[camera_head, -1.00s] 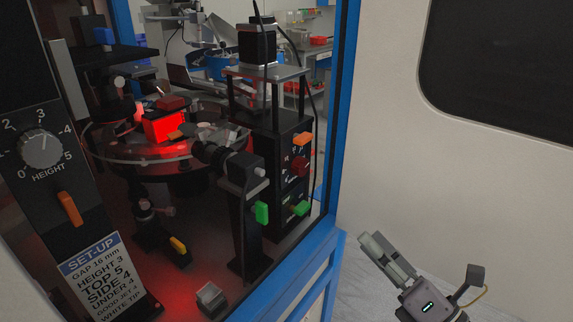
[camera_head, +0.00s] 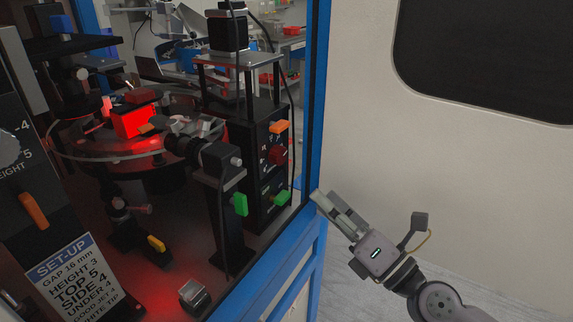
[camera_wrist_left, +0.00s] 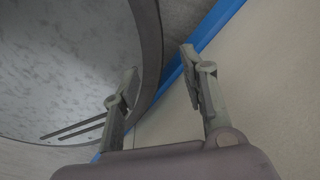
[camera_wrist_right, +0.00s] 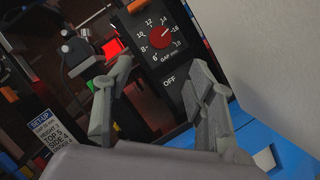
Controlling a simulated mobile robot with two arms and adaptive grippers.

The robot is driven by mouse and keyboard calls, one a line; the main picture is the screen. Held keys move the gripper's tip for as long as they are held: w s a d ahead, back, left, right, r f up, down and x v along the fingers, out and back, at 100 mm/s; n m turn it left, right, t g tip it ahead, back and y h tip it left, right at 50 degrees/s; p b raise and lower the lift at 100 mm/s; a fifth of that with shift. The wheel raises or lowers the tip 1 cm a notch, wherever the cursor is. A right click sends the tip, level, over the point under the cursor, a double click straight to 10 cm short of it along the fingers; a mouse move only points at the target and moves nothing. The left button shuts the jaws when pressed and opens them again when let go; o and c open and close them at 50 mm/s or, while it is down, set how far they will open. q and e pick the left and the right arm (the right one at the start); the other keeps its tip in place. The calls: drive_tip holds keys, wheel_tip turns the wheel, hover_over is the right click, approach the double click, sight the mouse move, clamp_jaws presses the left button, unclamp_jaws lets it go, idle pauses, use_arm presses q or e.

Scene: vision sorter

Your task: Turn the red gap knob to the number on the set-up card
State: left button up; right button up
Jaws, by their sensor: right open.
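The red gap knob (camera_wrist_right: 162,37) sits on a black dial panel numbered 6 to 18 in the right wrist view. Its exact setting is too small to read surely. In the head view the knob (camera_head: 277,155) is on the side of a black box inside the blue frame. The set-up card (camera_head: 75,277) reads GAP 16 mm; it also shows in the right wrist view (camera_wrist_right: 44,130). My right gripper (camera_head: 328,200) is open and empty at the blue frame's right post, apart from the knob. In the left wrist view my left gripper (camera_wrist_left: 158,85) is open and empty.
The blue frame post (camera_head: 314,120) stands between the black box and the pale wall (camera_head: 360,110). A glass disc (camera_head: 100,150) lies further left. The OFF label (camera_wrist_right: 169,81) is below the dial.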

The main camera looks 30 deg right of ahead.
sight(281, 159)
drive_tip(key=p+x, duration=0.7)
drive_tip(key=x, duration=0.3)
drive_tip(key=shift+w+r, duration=0.2)
drive_tip(key=shift+w+a, duration=0.25)
drive_tip(key=shift+w, duration=0.4)
drive_tip(key=shift+c, duration=0.6)
drive_tip(key=c, duration=1)
drive_tip(key=m+p, duration=0.1)
drive_tip(key=p, duration=0.1)
drive_tip(key=m+h+p, duration=0.1)
drive_tip(key=p, duration=0.1)
drive_tip(key=shift+r+m+g, duration=0.3)
drive_tip(key=shift+r, duration=0.1)
drive_tip(key=shift+m+p, duration=0.3)
drive_tip(key=shift+p, duration=0.05)
drive_tip(key=shift+f, duration=0.25)
